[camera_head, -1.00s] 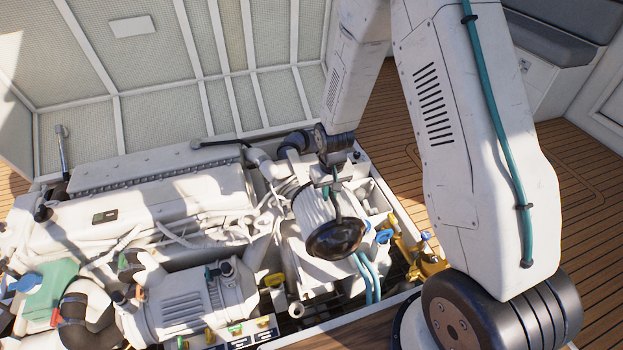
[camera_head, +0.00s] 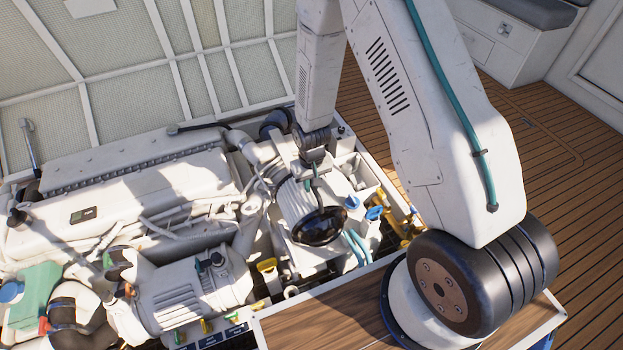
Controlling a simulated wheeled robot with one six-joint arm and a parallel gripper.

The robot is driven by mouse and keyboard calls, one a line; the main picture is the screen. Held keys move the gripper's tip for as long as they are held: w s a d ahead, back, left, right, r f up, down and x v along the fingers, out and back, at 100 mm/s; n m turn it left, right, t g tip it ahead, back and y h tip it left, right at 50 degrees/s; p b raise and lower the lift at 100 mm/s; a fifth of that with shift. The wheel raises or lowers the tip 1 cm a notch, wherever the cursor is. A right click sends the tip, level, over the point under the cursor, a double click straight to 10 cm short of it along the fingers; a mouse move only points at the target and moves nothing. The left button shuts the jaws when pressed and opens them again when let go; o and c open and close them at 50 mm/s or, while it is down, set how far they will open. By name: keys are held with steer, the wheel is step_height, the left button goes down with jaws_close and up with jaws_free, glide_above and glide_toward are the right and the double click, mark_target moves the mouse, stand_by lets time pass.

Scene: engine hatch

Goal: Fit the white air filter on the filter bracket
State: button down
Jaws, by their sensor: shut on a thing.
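The white air filter (camera_head: 294,199) is a pleated white cylinder with a dark, glossy round end (camera_head: 319,227) facing down toward the camera. It is tilted. My gripper (camera_head: 313,172) is shut on it from above, with a finger showing along its near side. The filter is over the right end of the white engine. I cannot make out the filter bracket; the filter and my gripper may cover it. Whether the filter touches anything below it cannot be told.
The white engine (camera_head: 130,185) fills the left, with hoses and pipes close around the filter. Blue (camera_head: 374,212) and yellow (camera_head: 267,266) fittings stand nearby. A wooden ledge (camera_head: 330,312) runs along the front. A raised panelled hatch (camera_head: 150,60) stands behind. Open deck (camera_head: 540,140) lies right.

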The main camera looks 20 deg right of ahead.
steer(key=shift+f, duration=3.7)
steer(key=shift+s+f, duration=0.1)
steer(key=shift+f, duration=0.3)
steer(key=c, duration=1.3)
jaws_free()
steer(key=shift+c, duration=0.2)
step_height(320, 180, up, 8)
steer(key=shift+f, duration=0.1)
